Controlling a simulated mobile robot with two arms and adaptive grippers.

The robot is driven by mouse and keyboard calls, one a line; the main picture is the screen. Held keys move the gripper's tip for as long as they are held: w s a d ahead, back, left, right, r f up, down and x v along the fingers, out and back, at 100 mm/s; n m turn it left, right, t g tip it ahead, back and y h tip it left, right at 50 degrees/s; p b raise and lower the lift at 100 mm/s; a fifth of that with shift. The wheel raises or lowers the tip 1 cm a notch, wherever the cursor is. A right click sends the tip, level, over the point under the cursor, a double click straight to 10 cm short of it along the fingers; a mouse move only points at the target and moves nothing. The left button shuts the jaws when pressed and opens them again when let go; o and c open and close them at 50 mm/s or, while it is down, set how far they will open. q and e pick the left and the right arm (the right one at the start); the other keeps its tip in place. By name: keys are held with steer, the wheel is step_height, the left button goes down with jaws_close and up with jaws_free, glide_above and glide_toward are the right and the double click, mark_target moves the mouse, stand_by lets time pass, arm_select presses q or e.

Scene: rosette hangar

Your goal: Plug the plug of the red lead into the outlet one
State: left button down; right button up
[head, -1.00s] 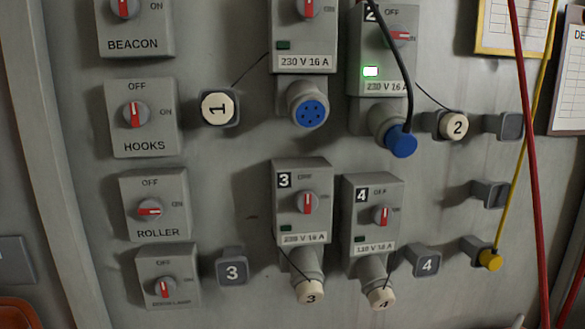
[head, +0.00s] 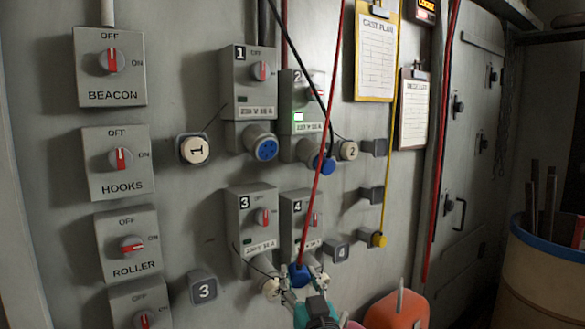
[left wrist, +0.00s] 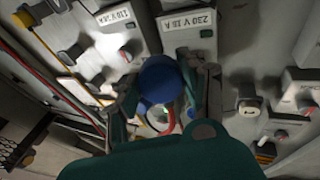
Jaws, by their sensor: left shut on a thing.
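My left gripper (head: 303,290) is shut on the blue plug (head: 299,273) of the red lead (head: 325,145), in front of the lower part of outlet four. The lead runs up from the plug past outlet two. The plug also shows between the fingers in the left wrist view (left wrist: 160,78). Outlet one (head: 250,97) is the upper left box; its blue socket (head: 265,149) is uncovered and empty. Its knob is upright. Its cap marked 1 (head: 195,150) sits on a holder to the left. The right gripper is not in view.
Outlet two (head: 301,117) has a green light and holds a blue plug (head: 325,164) on a black lead. Outlets three (head: 252,211) and four (head: 297,210) are capped. A yellow plug (head: 379,240) hangs at right. An orange object (head: 397,311) is at the bottom.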

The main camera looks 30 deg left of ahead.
mark_target(298, 262)
arm_select(q)
steer(key=r+n+g+y, duration=0.1)
steer(key=r, duration=0.2)
steer(key=w+a+r+g+y, duration=0.1)
steer(key=r, duration=0.3)
steer(key=w+r+n+g+y, duration=0.1)
steer(key=r, duration=0.2)
steer(key=shift+w+a+r+n+p, duration=0.1)
steer(key=shift+a+r+n+p, duration=0.15)
steer(key=shift+a+n+p, duration=0.1)
steer(key=a+r+g+y+p, duration=0.1)
steer(key=r, duration=0.3)
steer(key=a+r+n+p, duration=0.1)
steer(key=a+r+p, duration=0.1)
steer(key=r, duration=0.2)
steer(key=w+a+r+g+y+p, duration=0.1)
steer(key=r, duration=0.3)
steer(key=shift+a+r+n+g+y, duration=0.3)
steer(key=shift+a+n, duration=0.05)
steer(key=shift+a, duration=0.05)
steer(key=shift+w+a+p, duration=0.2)
steer(key=shift+a+p, duration=0.15)
steer(key=shift+a, duration=0.1)
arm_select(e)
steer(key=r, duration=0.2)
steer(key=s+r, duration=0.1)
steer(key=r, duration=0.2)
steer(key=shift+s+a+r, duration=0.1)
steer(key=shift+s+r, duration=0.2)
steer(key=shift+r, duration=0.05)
